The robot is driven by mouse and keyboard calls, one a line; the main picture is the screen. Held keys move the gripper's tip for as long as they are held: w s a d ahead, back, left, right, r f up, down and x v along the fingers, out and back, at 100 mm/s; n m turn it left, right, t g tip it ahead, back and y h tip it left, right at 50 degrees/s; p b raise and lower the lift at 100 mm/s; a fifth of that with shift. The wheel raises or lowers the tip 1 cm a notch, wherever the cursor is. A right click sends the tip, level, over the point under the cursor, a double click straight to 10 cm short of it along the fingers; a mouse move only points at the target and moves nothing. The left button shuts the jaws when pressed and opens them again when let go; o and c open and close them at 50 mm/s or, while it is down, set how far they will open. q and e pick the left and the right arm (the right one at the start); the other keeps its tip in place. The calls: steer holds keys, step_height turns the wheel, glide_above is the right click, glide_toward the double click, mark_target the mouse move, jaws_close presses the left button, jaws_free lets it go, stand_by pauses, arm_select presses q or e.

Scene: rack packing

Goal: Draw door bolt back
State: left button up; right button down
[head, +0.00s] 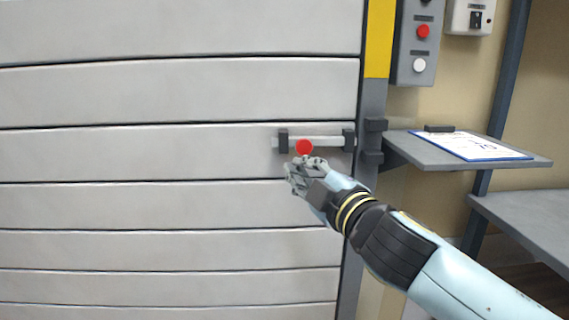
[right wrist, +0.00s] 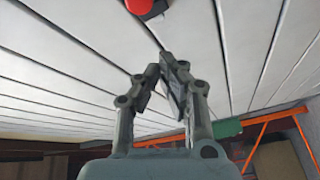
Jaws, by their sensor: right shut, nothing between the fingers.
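The door bolt (head: 322,141) is a light bar in two dark brackets on the slatted grey door (head: 180,95). Its red knob (head: 304,147) sits near the left bracket. The bar's right end is at the right bracket, by the door's edge; dark keeper blocks (head: 374,140) are on the frame post beside it. My right gripper (head: 299,168) is shut and empty, just below the red knob; whether it touches the knob cannot be told. In the right wrist view, the fingers (right wrist: 166,75) are together and the red knob (right wrist: 140,5) is beyond them at the top edge. My left gripper is not in view.
A grey shelf (head: 420,155) with a clipboard (head: 470,145) juts out right of the door post. A control box (head: 415,45) with red and white buttons hangs above it. A lower grey shelf (head: 530,215) stands at right. The door face left of the bolt is clear.

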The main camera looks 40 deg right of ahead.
mark_target(292, 142)
steer(key=w+r+p, duration=0.3)
steer(key=w+r, duration=0.2)
steer(key=w, duration=0.4)
steer(key=shift+t+y, duration=0.3)
steer(key=d+f, duration=0.1)
steer(key=d+b, duration=0.1)
steer(key=d+f+b, duration=0.1)
steer(key=shift+s+d+f, duration=0.3)
steer(key=shift+s+d, duration=0.05)
steer(key=shift+s, duration=0.05)
